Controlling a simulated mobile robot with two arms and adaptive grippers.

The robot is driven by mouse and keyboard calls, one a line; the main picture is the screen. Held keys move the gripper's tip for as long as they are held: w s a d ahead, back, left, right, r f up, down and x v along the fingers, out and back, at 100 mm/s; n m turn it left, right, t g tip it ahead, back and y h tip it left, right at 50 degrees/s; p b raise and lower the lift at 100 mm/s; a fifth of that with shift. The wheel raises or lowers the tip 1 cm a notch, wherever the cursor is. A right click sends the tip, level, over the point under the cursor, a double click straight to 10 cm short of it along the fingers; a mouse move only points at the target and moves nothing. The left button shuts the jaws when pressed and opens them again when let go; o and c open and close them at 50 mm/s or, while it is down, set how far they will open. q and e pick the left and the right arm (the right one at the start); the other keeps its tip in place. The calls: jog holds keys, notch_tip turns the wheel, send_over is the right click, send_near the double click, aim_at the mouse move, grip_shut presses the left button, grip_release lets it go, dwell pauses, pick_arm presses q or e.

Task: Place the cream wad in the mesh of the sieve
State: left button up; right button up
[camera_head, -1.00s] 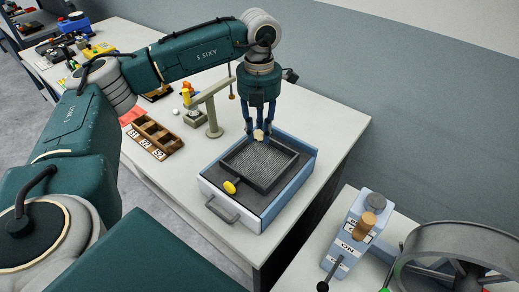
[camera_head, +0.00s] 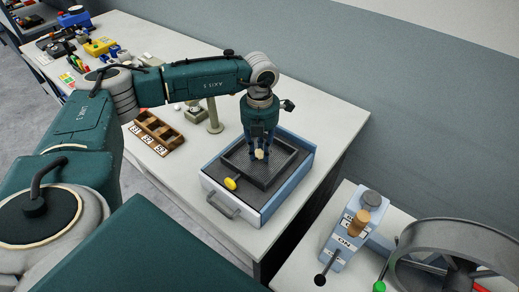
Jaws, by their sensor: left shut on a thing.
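The cream wad (camera_head: 259,154) is between the fingertips of my left gripper (camera_head: 258,152), which is shut on it. The gripper points down over the sieve (camera_head: 274,180), a dark square frame with a grey mesh floor. The sieve sits in a blue and white box with a grey handle (camera_head: 223,206) at its front. The wad shows over the mesh; I cannot tell whether it touches it. The fingers hide part of the mesh and the sieve's back wall. My right gripper is not in view.
A yellow knob (camera_head: 231,183) sticks up at the sieve's front left corner. A wooden compartment tray (camera_head: 158,133) with number cards stands left on the white table (camera_head: 330,120). A blue lever unit (camera_head: 350,235) and a large wheel (camera_head: 455,255) are at the lower right.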

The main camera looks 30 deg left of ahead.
aim_at(260, 150)
pick_arm(q)
jog(key=o, duration=0.7)
jog(key=shift+f, duration=0.1)
jog(key=shift+o, duration=0.2)
jog(key=shift+r, duration=0.25)
jog(key=shift+w+r, duration=0.1)
jog(key=shift+r, duration=0.25)
notch_tip(260, 150, up, 11)
jog(key=b, duration=0.4)
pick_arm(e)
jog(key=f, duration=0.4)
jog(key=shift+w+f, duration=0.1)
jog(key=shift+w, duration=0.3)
pick_arm(q)
jog(key=shift+r, duration=0.15)
